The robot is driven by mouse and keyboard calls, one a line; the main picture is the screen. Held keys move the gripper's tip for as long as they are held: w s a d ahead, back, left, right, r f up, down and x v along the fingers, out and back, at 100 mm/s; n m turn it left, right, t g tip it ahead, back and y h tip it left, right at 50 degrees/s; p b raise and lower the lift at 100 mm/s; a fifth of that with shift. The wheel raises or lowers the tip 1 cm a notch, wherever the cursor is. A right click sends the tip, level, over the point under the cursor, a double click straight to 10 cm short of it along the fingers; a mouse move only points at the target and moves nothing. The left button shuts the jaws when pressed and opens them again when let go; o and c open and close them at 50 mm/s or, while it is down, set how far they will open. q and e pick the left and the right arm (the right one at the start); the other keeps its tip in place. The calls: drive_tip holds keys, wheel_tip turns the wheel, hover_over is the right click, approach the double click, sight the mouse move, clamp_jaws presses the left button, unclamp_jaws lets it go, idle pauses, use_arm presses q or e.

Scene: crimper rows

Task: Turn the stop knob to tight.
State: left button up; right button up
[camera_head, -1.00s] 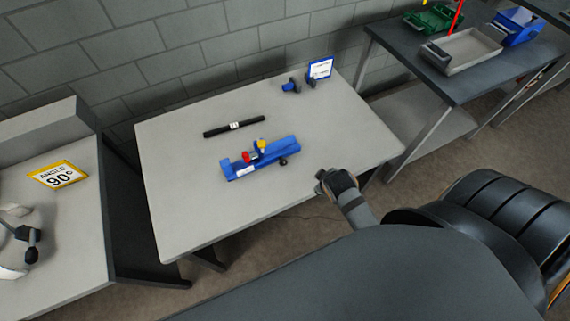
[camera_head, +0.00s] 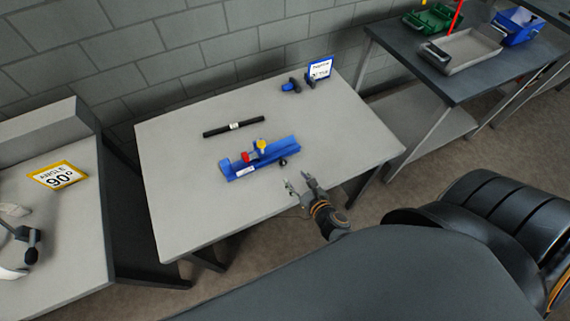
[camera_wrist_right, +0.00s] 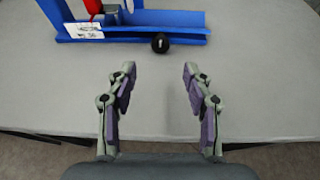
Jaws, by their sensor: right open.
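The blue crimping fixture (camera_head: 270,163) lies on the grey table, with a red part (camera_head: 245,157) and a yellow part (camera_head: 262,145) on it. A black round knob (camera_head: 283,162) sits on its near side toward the right end; it also shows in the right wrist view (camera_wrist_right: 160,43) with a light mark on its face. I take this as the stop knob. My right gripper (camera_head: 298,184) is open and empty over the table's front edge, short of the knob. In the right wrist view its fingers (camera_wrist_right: 158,85) are spread, with the knob ahead between them. My left gripper is not seen.
A black bar (camera_head: 234,127) with a white label lies behind the fixture. Blue and black small parts (camera_head: 291,86) and a blue-framed sign (camera_head: 320,69) stand at the table's back right. The table (camera_head: 190,220) is bare at front left. An "ANGLE 90°" sign (camera_head: 58,175) is on the left bench.

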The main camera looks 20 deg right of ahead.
sight(284, 163)
drive_tip(key=x, duration=1)
drive_tip(key=shift+r, duration=0.1)
